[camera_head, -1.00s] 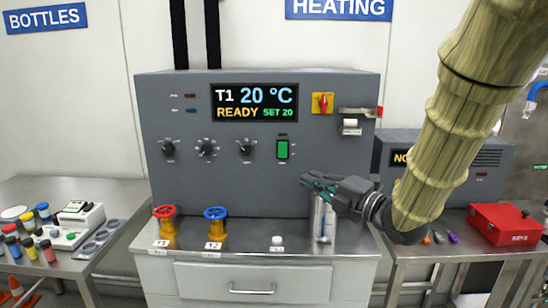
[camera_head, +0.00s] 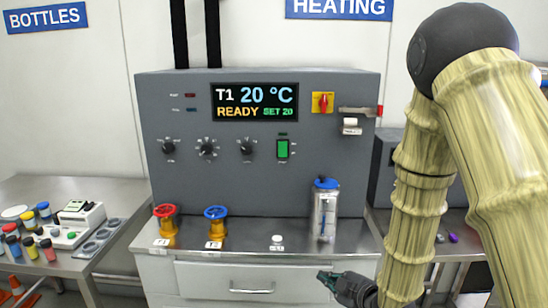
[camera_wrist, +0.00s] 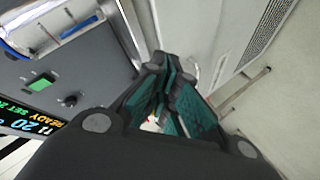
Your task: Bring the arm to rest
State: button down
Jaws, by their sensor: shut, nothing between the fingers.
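My gripper (camera_head: 329,278) is low in front of the cabinet drawer in the head view, right of the drawer handle and below the bench top. Its dark fingers with green pads are closed and empty; they also show in the wrist view (camera_wrist: 166,82). My arm bends at a dark elbow joint at the upper right, and its forearm runs down to the gripper. A clear bottle with a blue cap (camera_head: 325,210) stands upright on the bench at the right, above and apart from the gripper.
The grey heating unit (camera_head: 355,90) reads T1 20 °C, READY, SET 20. A red valve (camera_head: 166,219) and a blue valve (camera_head: 215,222) stand at the bench's left, a small white item (camera_head: 277,239) in the middle. A side table with an analyser (camera_head: 80,226) and coloured bottles is at left.

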jog(key=s+d+f+m+g+h, duration=0.2)
jog(key=s+f+m+g, duration=0.15)
jog(key=s+f, duration=0.6)
jog(key=s+d+f+m+g+h, duration=0.25)
jog(key=s+f+m, duration=0.35)
jog(key=f, duration=0.7)
jog(key=s+d+f+m+g, duration=0.1)
jog(key=s+f, duration=0.4)
jog(key=s, duration=0.6)
jog(key=s+d+f+m+g+h, duration=0.1)
jog(key=s+f+m+g, duration=0.3)
jog(key=s, duration=0.8)
notch_tip(320, 180, down, 2)
jog(key=shift+s+d+m+g, duration=0.15)
jog(key=shift+d+m+g, duration=0.15)
jog(key=shift+d+m, duration=0.25)
jog(key=shift+h, duration=0.25)
